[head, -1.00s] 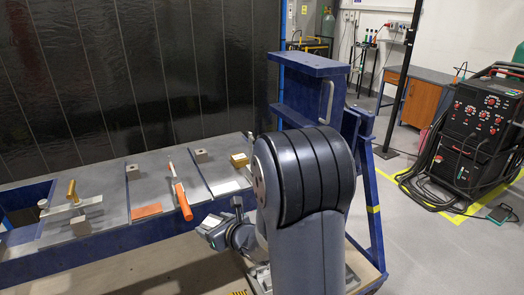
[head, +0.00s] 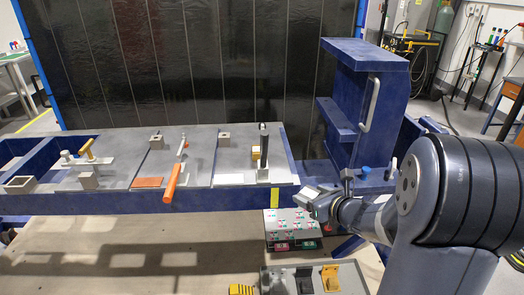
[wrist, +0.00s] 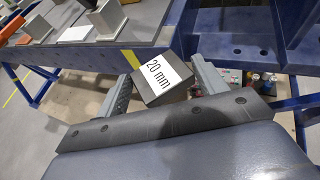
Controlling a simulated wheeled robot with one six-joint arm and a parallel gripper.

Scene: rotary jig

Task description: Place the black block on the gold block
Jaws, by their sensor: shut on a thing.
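My gripper (wrist: 160,85) is shut on a dark block (wrist: 150,90) with a white "20 mm" label on its face. I take it for the black block; its sides look dark grey, and it sits tilted in the wrist view. In the head view my gripper (head: 318,204) is in front of the table's right end, apart from the table, and the held block is hard to make out there. The gold block (head: 255,153) stands on the right part of the table, close beside an upright black clamp (head: 263,140). My gripper is to its right and nearer the camera.
The metal table (head: 215,178) also bears an orange-handled tool (head: 171,182), an orange plate (head: 148,182) and small grey blocks (head: 224,139). A blue frame (head: 357,95) rises right of the table. A control box (head: 290,228) is below my gripper.

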